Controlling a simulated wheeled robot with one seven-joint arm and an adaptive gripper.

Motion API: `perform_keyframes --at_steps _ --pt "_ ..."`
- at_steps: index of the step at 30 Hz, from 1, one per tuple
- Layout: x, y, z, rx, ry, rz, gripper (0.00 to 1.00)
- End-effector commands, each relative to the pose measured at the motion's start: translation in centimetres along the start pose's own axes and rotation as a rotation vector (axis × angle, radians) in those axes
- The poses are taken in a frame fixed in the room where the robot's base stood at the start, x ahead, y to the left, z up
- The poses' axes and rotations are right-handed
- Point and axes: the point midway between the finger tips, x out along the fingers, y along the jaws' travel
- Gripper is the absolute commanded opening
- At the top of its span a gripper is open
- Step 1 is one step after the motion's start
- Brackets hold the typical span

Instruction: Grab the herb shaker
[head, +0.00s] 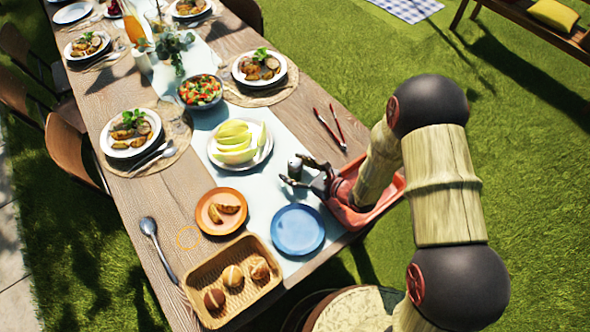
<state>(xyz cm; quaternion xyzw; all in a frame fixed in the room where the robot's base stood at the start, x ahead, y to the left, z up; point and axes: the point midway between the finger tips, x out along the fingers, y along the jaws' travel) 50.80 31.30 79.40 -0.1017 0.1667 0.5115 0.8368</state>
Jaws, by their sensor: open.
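A small shaker with a dark top (295,168), likely the herb shaker, stands on the pale runner just right of the melon plate. My gripper (294,170) reaches in from the right, low over the table. Its dark fingers are spread, one on the near side of the shaker and one on the far side. The shaker is between or just beyond the fingertips. I cannot tell whether either finger touches it, and its label is too small to read.
A red tray (346,217) lies under my wrist at the table's right edge. A melon plate (262,158), blue plate (298,250), orange plate (203,222) and bread basket (192,284) surround the spot. Red-handled tongs (328,130) lie behind. Salad bowl (201,101) stands further back.

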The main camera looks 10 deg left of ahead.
Motion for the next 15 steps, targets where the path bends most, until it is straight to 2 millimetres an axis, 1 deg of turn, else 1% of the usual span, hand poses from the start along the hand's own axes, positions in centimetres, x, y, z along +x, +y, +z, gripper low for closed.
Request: perform_keyframes --at_steps 2,15 --pt "-0.03 -0.01 0.04 0.0 0.0 0.0 0.6" --pt "-0.05 0.01 0.03 0.0 0.0 0.0 0.36"
